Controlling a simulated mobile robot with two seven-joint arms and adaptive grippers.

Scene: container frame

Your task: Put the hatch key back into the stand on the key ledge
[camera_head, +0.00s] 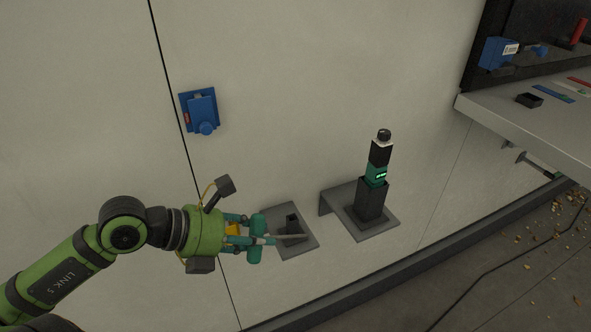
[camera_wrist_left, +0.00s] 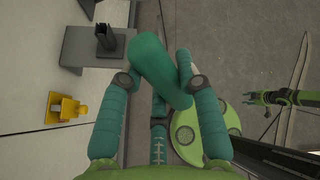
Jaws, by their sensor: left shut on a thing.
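My left gripper (camera_head: 254,240) is shut on the teal crosswise handle of the hatch key (camera_head: 256,222). The key's thin grey shaft points right and crosses in front of the key ledge (camera_head: 302,249) in the head view. The small black stand (camera_head: 292,222) stands upright on that ledge. In the left wrist view the teal handle (camera_wrist_left: 160,70) lies tilted between the fingers, and its shaft is mostly hidden. A green limb end at the right of that view looks like my right gripper (camera_wrist_left: 252,99), too small to read its jaws.
A second grey ledge (camera_head: 389,224) to the right carries a black holder (camera_head: 369,200) with a black and green device (camera_head: 379,155). A blue wall fitting (camera_head: 202,107) is above. A yellow fitting (camera_wrist_left: 66,108) is on the wall. A workbench (camera_head: 530,125) is at right.

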